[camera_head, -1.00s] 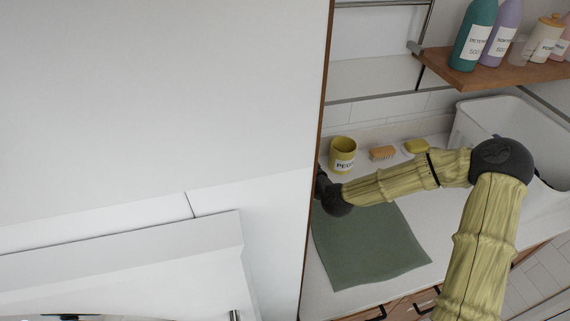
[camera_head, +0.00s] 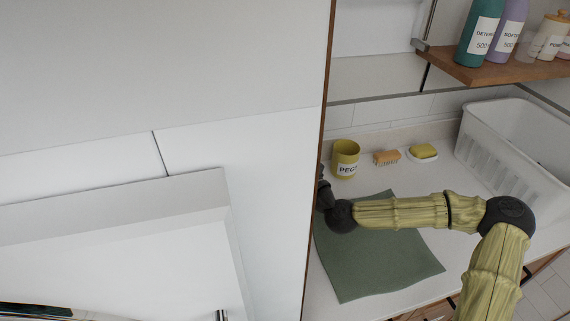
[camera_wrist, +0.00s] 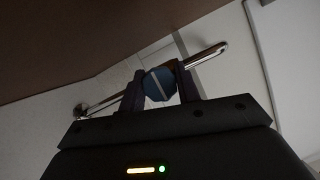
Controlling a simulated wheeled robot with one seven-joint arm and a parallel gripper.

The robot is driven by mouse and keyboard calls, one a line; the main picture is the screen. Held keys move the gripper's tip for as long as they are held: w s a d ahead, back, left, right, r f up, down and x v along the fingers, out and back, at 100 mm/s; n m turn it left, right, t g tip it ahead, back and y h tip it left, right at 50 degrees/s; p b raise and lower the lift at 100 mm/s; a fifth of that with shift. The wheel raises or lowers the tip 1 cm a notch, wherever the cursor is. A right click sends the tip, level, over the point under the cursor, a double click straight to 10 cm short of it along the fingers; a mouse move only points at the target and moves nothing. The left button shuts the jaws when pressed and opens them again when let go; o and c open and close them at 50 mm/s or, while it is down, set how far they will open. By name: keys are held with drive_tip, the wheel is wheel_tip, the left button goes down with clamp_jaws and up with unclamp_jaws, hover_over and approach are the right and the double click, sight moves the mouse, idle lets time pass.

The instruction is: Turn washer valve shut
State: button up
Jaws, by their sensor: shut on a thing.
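In the wrist view, a round blue knob with a pale stripe across its face, the valve handle (camera_wrist: 158,84), sits between the two dark fingers of my gripper (camera_wrist: 163,86). The gripper is shut on it. The stripe runs steeply, slightly tilted. A shiny metal pipe (camera_wrist: 207,56) runs behind the knob, rising to the right, with its lower left end at a round wall fitting (camera_wrist: 81,110). In the head view my arm reaches left behind the edge of a tall white panel, so the gripper's fingers and the valve are hidden there.
The white panel (camera_head: 262,200) with a brown edge blocks the left. On the counter are a green mat (camera_head: 375,270), a yellow cup (camera_head: 345,158), a brush (camera_head: 387,157), soap (camera_head: 423,151) and a white basket (camera_head: 490,145). A shelf (camera_head: 500,66) holds several bottles. A brown surface (camera_wrist: 90,40) overhangs the gripper.

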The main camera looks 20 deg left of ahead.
drive_tip(key=shift+f, duration=0.1)
idle(0.3)
drive_tip(key=o, duration=1)
drive_tip(key=shift+c, duration=0.2)
drive_tip(key=p+v, duration=0.7)
drive_tip(key=v, duration=0.8)
drive_tip(key=shift+d+r+p, duration=0.3)
drive_tip(key=shift+d+p, duration=0.1)
drive_tip(key=shift+d, duration=0.15)
